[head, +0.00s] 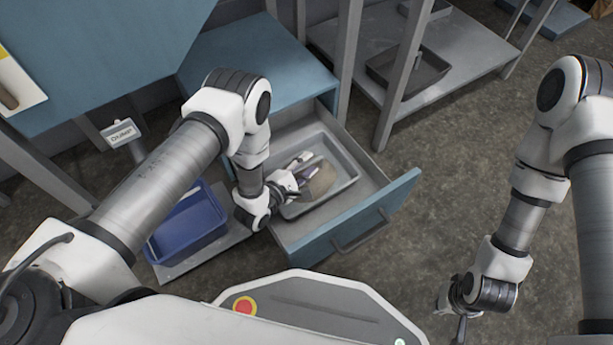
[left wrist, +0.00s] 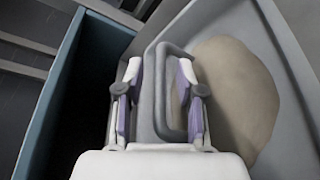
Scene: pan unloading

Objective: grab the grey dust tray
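The grey dust tray (head: 346,172) lies in an open drawer, with a beige dust heap (head: 320,178) in it. In the left wrist view the tray (left wrist: 225,20) shows a looped handle (left wrist: 160,90) at its edge, with the dust (left wrist: 235,90) to the right. My left gripper (head: 302,176) is over the tray's left part. Its fingers (left wrist: 160,95) are apart, one on each side of the handle's near bar; contact cannot be told. My right gripper (head: 460,328) hangs over the floor at the lower right, far from the tray, its fingers partly hidden.
The drawer's blue front (head: 350,225) stands open below a blue bench top (head: 262,60). A blue bin (head: 188,232) is left of the drawer. A metal shelf (head: 350,35) holding a dark tray (head: 425,72) is behind.

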